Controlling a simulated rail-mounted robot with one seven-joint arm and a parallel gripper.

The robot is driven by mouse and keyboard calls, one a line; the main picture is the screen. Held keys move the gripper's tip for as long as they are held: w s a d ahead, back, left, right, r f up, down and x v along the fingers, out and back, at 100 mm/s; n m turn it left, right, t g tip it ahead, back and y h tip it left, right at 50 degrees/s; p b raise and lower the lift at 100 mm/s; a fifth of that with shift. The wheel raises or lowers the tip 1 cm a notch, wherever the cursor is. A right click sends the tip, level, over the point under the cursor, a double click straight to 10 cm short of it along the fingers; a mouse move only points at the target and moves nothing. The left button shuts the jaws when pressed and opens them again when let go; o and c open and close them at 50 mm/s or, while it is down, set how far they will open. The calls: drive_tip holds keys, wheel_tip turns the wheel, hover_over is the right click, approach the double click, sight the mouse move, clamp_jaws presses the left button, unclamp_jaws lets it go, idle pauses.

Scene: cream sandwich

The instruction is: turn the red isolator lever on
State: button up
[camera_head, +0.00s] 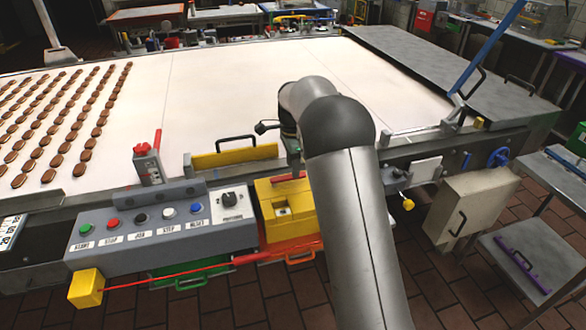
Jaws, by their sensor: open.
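A yellow box (285,212) stands at the right end of the grey button panel (165,222), with a red bar-shaped lever (289,177) lying across its top. I take this as the red isolator lever; its right part is hidden by my arm. My gripper (294,166) points down just above or at this red bar; I cannot tell whether they touch. It is open, and its fingers are small and partly hidden by my arm.
A white conveyor belt (240,95) carries rows of brown biscuits at left. A yellow guard with a black handle (235,157) stands behind the panel, close to my gripper. A red cord (165,275) runs along the front from a yellow block (86,288). Tiled floor lies in front.

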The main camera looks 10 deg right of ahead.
sight(288, 180)
drive_tip(key=shift+f, duration=1.2)
clamp_jaws()
